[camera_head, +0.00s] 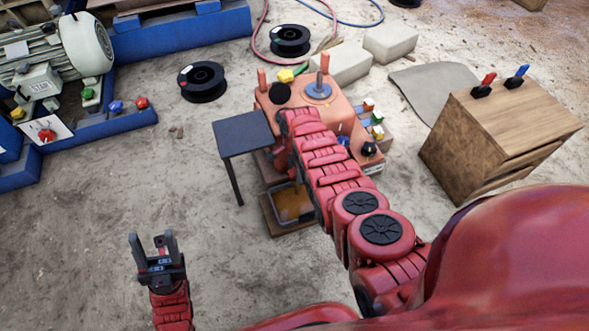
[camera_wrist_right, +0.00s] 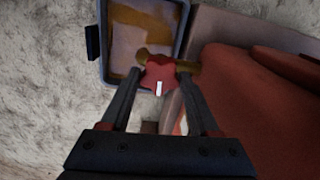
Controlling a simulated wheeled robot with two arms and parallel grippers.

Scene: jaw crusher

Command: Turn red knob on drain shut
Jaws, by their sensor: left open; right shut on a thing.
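The red knob (camera_wrist_right: 160,73) shows in the right wrist view on a brass-coloured drain fitting (camera_wrist_right: 186,66), with a small white mark on it. My right gripper (camera_wrist_right: 161,80) has one finger on each side of the knob and is shut on it. In the head view my right arm hides this gripper and the knob, in front of the orange machine (camera_head: 340,107). My left gripper (camera_head: 153,241) is open and empty at lower left, above the bare floor and well away from the machine.
A tray with brownish contents (camera_wrist_right: 104,38) lies beyond the knob; the orange machine's body (camera_wrist_right: 245,105) is close on the right. A small dark table (camera_head: 241,132) stands left of the machine and a wooden box (camera_head: 490,135) right.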

